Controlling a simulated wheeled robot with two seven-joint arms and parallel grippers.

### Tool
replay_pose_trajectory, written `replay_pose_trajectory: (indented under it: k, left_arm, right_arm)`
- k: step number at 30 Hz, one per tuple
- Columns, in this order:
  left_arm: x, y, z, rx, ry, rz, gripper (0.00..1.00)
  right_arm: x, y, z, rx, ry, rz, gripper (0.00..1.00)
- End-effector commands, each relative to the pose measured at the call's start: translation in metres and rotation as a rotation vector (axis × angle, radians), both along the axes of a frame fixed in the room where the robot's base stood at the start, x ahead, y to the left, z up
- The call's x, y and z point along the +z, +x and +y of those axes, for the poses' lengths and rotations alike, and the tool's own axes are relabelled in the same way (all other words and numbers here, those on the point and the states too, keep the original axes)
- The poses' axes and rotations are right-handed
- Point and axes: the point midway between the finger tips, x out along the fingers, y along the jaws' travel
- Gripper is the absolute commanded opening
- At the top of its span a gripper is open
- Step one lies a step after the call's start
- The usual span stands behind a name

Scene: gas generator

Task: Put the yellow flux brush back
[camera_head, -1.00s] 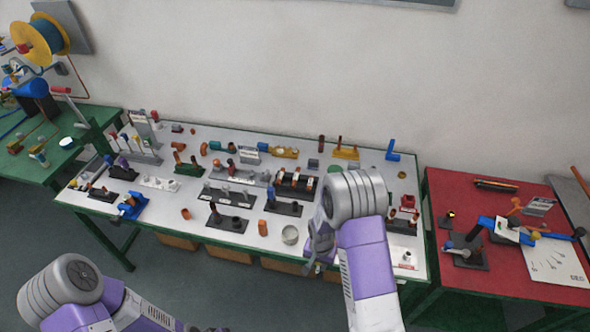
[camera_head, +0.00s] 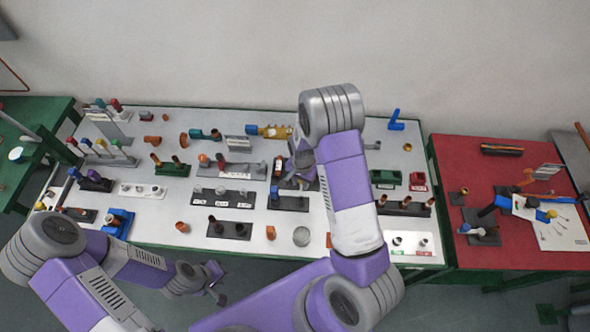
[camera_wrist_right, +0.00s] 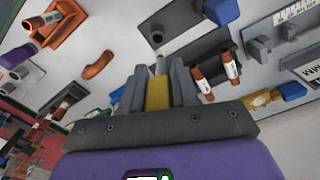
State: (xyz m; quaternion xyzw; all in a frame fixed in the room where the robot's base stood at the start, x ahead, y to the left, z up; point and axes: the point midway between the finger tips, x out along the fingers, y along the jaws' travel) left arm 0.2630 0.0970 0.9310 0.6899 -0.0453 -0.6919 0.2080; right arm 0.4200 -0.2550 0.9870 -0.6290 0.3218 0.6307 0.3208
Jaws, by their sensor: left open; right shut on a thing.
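In the right wrist view the yellow flux brush (camera_wrist_right: 158,97) is clamped between the two grey fingers of my right gripper (camera_wrist_right: 158,82). Its pale narrow tip points away from the palm, toward the table. In the head view my right gripper (camera_head: 298,168) is over the middle of the white table, and the brush is hidden by the gripper and arm. My left gripper (camera_head: 214,282) is open and empty, in front of the table's front edge. I cannot tell which holder belongs to the brush.
The white table (camera_head: 160,215) is crowded with small holders. A rack with coloured handles (camera_head: 105,152) stands at the left. A red table (camera_head: 460,160) adjoins on the right.

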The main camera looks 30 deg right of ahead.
Motion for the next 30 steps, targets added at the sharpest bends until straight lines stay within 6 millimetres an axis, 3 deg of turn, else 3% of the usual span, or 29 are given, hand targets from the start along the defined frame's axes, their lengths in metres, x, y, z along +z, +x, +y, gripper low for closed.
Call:
replay_pose_trajectory:
  k: [11, 24, 30]
  left_arm:
    - [-0.003, 0.0, 0.0, 0.0, 0.0, 0.0, 0.43]
    - [-0.035, 0.0, 0.0, 0.0, 0.0, 0.0, 0.43]
    - [-0.04, 0.0, 0.0, 0.0, 0.0, 0.0, 0.43]
  right_arm:
    - [-0.001, -0.001, 0.001, -0.001, 0.0, 0.0, 0.07]
    - [-0.039, -0.001, 0.001, 0.0, 0.0, 0.0, 0.07]
    - [-0.046, -0.001, 0.001, 0.001, 0.0, 0.0, 0.07]
